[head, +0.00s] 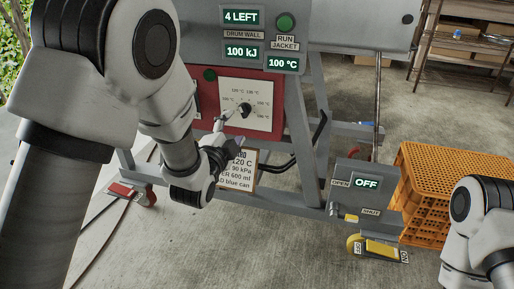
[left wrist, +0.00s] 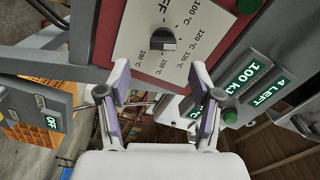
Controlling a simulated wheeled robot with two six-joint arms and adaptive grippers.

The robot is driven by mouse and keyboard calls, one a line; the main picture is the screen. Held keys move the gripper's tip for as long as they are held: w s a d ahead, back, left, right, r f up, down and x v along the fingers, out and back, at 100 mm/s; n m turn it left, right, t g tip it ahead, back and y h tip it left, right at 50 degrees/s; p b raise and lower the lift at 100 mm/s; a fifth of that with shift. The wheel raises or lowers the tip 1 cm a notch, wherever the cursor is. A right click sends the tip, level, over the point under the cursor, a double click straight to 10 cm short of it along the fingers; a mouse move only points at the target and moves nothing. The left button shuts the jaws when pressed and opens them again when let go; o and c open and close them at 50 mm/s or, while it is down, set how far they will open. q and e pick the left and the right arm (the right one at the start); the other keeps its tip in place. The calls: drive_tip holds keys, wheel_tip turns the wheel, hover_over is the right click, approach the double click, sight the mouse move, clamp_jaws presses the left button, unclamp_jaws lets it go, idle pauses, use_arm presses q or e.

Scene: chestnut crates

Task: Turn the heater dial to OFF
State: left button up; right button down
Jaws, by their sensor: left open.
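The heater dial (head: 245,109) is a small black knob on a cream plate (head: 262,92) with printed temperatures, set in a red panel. In the left wrist view the dial (left wrist: 162,40) shows beyond the fingers, with the word OFF printed on the plate above it. I cannot tell for sure which mark the dial points to. My left gripper (head: 230,132) is just below and left of the dial, apart from it. Its two fingers (left wrist: 160,88) are spread with nothing between them. My right arm shows at the lower right, but its gripper is out of view.
A sign board (head: 243,170) hangs below the panel. A grey box reading OFF (head: 367,183) stands at the right, above a yellow pedal (head: 382,249). An orange crate (head: 450,170) is farther right. Green buttons and displays sit above the dial. Frame legs flank the panel.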

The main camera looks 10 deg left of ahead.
sight(242, 113)
use_arm(q)
drive_tip(key=w+b, duration=0.2)
drive_tip(key=w, duration=0.5)
drive_tip(key=shift+d, duration=0.1)
drive_tip(key=shift+w+r, duration=0.15)
drive_tip(key=shift+w, duration=0.25)
use_arm(e)
wheel_tip(242, 113, down, 3)
drive_tip(key=shift+w+f, duration=0.1)
use_arm(q)
drive_tip(key=shift+c, duration=0.3)
drive_tip(key=c, duration=1.1)
